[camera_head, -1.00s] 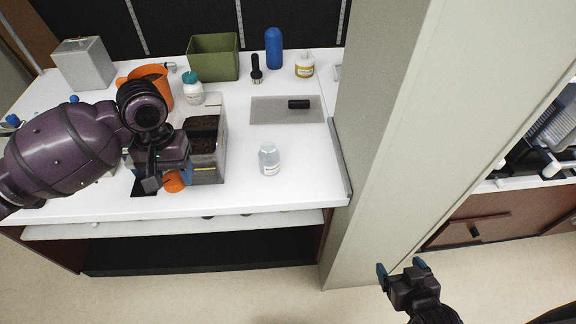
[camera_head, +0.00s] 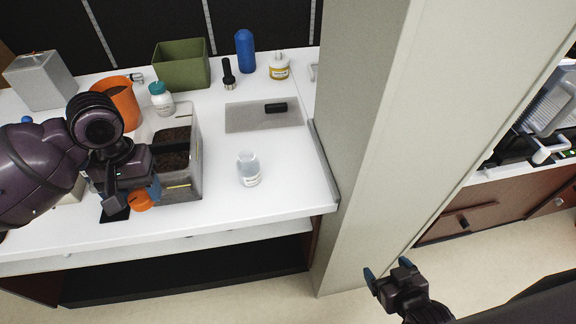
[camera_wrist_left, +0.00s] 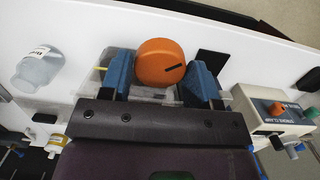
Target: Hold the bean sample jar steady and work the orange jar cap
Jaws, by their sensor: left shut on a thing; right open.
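The orange jar cap (camera_head: 140,201) sits near the front edge of the white counter, partly behind my left gripper (camera_head: 130,187). In the left wrist view the cap (camera_wrist_left: 160,62) is round with a dark line, seen from above between the two blue fingers of my left gripper (camera_wrist_left: 160,80). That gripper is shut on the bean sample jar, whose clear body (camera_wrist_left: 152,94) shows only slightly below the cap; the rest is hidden. My right gripper (camera_head: 387,270) is open and empty, low in front of the grey pillar, far from the jar.
A bin with dark contents (camera_head: 197,170) stands just right of my left gripper. A clear bottle (camera_head: 249,170) stands farther right, with a grey mat (camera_head: 240,119) behind. A grey pillar (camera_head: 365,150) rises right of the counter. A clamp box (camera_wrist_left: 272,108) shows in the wrist view.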

